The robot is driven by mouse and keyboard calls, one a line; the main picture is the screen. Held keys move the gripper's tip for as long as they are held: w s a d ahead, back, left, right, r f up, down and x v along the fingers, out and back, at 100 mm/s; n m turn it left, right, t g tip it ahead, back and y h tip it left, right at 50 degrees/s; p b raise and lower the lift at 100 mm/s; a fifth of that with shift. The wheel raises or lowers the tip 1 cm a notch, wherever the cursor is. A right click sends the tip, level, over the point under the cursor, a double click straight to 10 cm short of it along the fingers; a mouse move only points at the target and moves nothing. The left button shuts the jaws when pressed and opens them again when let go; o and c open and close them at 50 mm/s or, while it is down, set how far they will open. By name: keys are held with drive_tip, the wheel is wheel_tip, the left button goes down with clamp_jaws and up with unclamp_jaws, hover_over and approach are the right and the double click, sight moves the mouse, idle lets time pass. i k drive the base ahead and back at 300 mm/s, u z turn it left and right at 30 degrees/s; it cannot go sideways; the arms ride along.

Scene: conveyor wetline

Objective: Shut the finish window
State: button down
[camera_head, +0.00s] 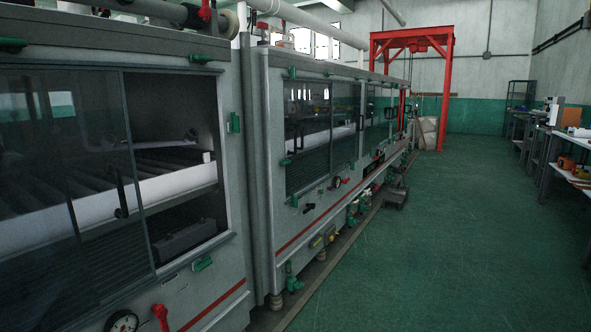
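The nearest machine on the left has a glass sliding window (78,185) with a dark upright handle (121,193). To the right of this pane is an uncovered opening (178,118), through which dark rollers and a white rail (175,183) show inside. A second machine (254,170) farther along has several glass panes (307,135) with dark handles; they appear to cover its front. No label shows which window is the finish window. My gripper is not in view.
A clear green floor aisle (420,250) runs along the machines. Valves and feet (292,278) stick out low at their base. A red gantry frame (441,95) stands at the back. Benches with items (569,170) line the right side.

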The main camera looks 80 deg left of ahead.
sight(123, 213)
drive_tip(key=u, duration=3.75)
drive_tip(key=i, duration=0.85)
drive_tip(key=u, duration=0.1)
